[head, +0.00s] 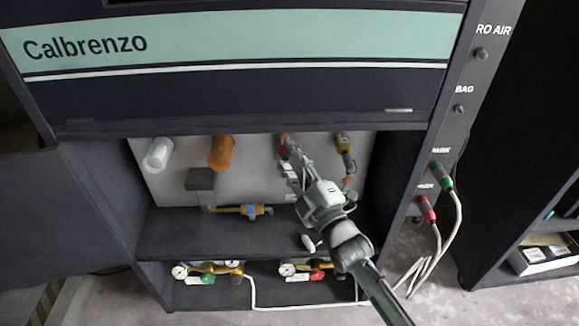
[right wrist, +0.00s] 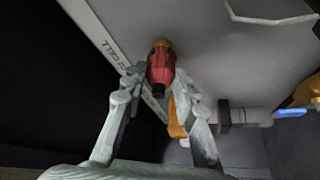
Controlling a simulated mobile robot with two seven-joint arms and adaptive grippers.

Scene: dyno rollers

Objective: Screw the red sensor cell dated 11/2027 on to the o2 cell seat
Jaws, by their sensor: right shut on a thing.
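The red sensor cell (head: 283,141) is at the upper back panel inside the open cabinet; its date cannot be read. In the right wrist view the red cell (right wrist: 161,66) sits between the fingertips of my right gripper (right wrist: 158,82), which is shut on it. A yellow-orange band shows at the cell's far end, against the pale panel beside printed lettering that seems to read "CELL". Whether that band is the seat, and how far the cell is engaged, I cannot tell. In the head view my right gripper (head: 288,160) reaches up from the lower right. My left gripper is not in view.
A white cylinder (head: 158,155), an orange cylinder (head: 220,152) and a yellow fitting (head: 343,143) stand on the back panel. A brass fitting (head: 240,210) lies below. A small white object (head: 308,243) is near the shelf edge. Hoses (head: 455,225) hang at right.

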